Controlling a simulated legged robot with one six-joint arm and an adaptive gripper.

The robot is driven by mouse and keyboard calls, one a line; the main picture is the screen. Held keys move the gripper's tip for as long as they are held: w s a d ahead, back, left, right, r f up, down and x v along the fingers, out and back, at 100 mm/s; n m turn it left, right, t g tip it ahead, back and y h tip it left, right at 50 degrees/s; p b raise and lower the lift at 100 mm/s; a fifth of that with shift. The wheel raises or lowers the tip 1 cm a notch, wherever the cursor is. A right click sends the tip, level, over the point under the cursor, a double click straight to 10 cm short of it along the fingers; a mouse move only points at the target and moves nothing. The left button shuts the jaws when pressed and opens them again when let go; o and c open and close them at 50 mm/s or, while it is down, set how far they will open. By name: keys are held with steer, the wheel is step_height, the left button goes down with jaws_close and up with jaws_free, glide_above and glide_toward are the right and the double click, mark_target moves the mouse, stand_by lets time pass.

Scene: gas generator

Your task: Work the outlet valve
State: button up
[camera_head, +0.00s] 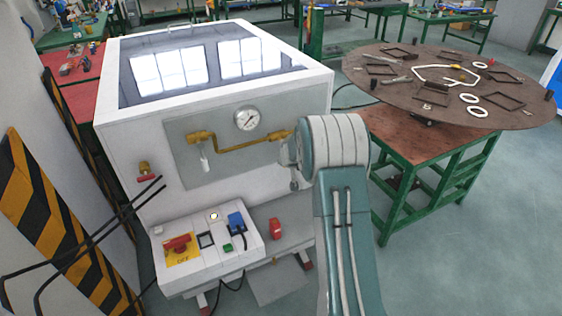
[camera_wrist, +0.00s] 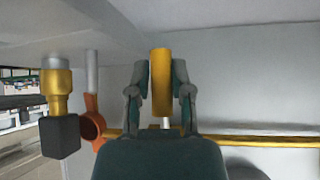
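A brass outlet pipe (camera_head: 232,148) runs across the front panel of the white cabinet, with a brass valve fitting (camera_head: 201,136) at its left end. The pipe's right end meets my wrist, which hides what lies behind it. In the wrist view, the fingers of my gripper (camera_wrist: 161,78) stand close on both sides of an upright yellow handle (camera_wrist: 161,65) and appear shut on it. The brass pipe (camera_wrist: 255,141) runs sideways behind my gripper. My gripper's fingertips are hidden in the head view.
A round pressure gauge (camera_head: 247,118) sits above the pipe. A red-handled valve (camera_head: 145,172) is at the cabinet's left. A control box (camera_head: 208,243) stands low in front. An orange handle (camera_wrist: 92,124) and a black block (camera_wrist: 61,136) are left of my gripper. A round table (camera_head: 400,62) stands right.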

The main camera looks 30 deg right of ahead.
steer(key=o, duration=0.3)
steer(key=shift+d+r, duration=0.1)
steer(key=shift+d, duration=0.2)
steer(key=shift+a, duration=0.1)
steer(key=shift+a, duration=0.1)
steer(key=v, duration=1.1)
steer(key=shift+s+r, duration=0.2)
steer(key=shift+s, duration=0.15)
steer(key=shift+w, duration=0.15)
